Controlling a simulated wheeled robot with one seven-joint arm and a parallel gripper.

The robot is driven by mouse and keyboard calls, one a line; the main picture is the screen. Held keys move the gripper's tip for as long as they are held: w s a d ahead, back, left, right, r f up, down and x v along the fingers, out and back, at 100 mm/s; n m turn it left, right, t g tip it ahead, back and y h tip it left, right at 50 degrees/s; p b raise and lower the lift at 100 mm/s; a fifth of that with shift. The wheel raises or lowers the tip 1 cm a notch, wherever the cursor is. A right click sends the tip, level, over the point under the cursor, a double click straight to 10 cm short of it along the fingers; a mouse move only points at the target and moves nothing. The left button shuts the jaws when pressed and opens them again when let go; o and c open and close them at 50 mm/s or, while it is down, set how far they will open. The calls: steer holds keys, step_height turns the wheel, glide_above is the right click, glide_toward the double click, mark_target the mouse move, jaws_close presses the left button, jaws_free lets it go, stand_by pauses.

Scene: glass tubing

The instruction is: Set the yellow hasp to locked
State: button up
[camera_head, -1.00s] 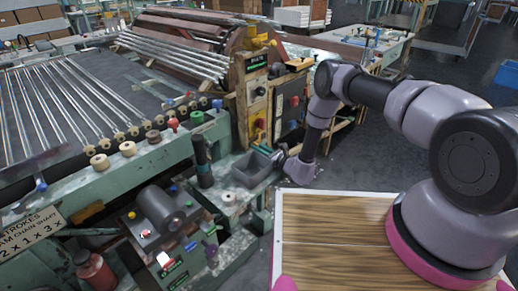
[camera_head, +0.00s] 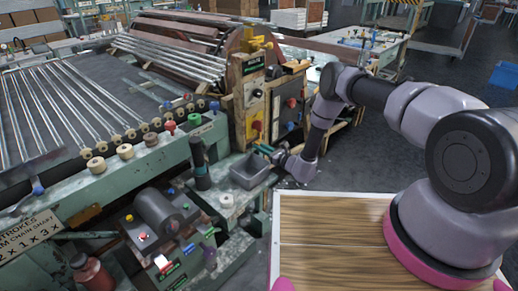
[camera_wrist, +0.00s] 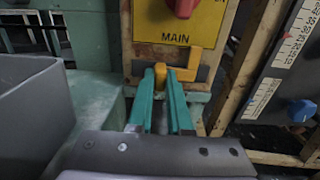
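The yellow hasp (camera_wrist: 190,66) is a small bent bar low on the yellow panel marked MAIN (camera_wrist: 176,38), below a red knob (camera_wrist: 183,6). My gripper (camera_wrist: 161,76) has teal fingers pointing at the panel. One end of the hasp lies between the fingertips and fills the narrow gap, so the fingers look shut on it. The other part of the hasp sticks out to the right and upward. In the head view, my gripper (camera_head: 264,150) is at the lower front of the panel (camera_head: 257,108); the hasp is too small to make out there.
A grey open bin (camera_head: 250,169) stands close to the left of my gripper, and its wall (camera_wrist: 35,115) fills the left of the wrist view. A dark panel with a blue knob (camera_wrist: 299,110) is at the right. The wooden tabletop (camera_head: 330,235) is clear.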

steer(key=o, duration=0.4)
steer(key=shift+w+d, duration=0.2)
steer(key=shift+s, duration=0.1)
steer(key=v, duration=1)
steer(key=shift+s+d, duration=0.2)
steer(key=shift+d, duration=0.15)
